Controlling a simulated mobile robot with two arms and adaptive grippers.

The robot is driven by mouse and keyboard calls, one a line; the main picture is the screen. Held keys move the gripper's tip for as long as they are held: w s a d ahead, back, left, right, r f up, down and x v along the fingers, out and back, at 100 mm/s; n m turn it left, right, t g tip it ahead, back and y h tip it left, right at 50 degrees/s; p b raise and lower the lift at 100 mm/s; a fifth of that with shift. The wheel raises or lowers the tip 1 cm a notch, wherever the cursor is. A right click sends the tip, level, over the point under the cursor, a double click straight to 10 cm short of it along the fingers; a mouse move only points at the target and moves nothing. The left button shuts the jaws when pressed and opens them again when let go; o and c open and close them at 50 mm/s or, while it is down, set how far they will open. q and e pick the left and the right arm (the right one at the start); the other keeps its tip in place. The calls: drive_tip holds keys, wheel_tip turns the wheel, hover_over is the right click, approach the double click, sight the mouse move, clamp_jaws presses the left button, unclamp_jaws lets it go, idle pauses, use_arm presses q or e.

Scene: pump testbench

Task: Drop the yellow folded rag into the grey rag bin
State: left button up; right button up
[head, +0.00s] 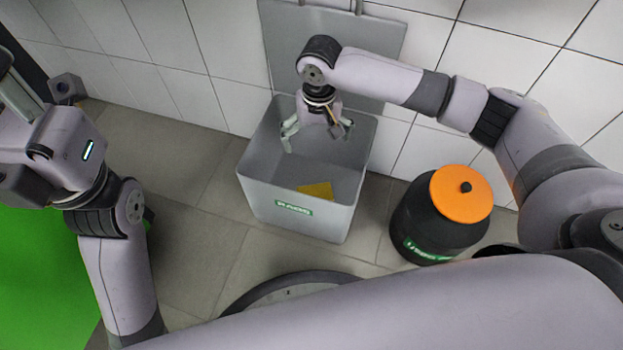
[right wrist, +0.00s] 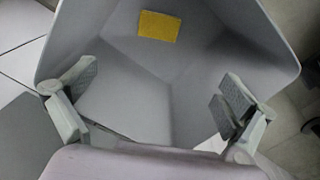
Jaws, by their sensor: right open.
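The yellow folded rag (head: 316,190) lies inside the grey rag bin (head: 258,190), low against the side nearest me. It also shows in the right wrist view (right wrist: 158,26), flat on the bin's inner surface and apart from my fingers. My right gripper (head: 314,136) points down into the mouth of the bin. Its fingers (right wrist: 158,100) are spread wide with nothing between them. My left arm's wrist end is at the left edge of the head view; I cannot make out its jaws clearly.
A black drum (head: 420,222) with an orange lid (head: 462,194) stands right of the bin. A grey panel (head: 335,40) and white tiled wall rise behind the bin. A green surface (head: 40,270) lies at the left. Grey floor tiles left of the bin are clear.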

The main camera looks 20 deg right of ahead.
wheel_tip(320, 180, up, 10)
idle(0.3)
drive_tip(key=shift+f, duration=0.1)
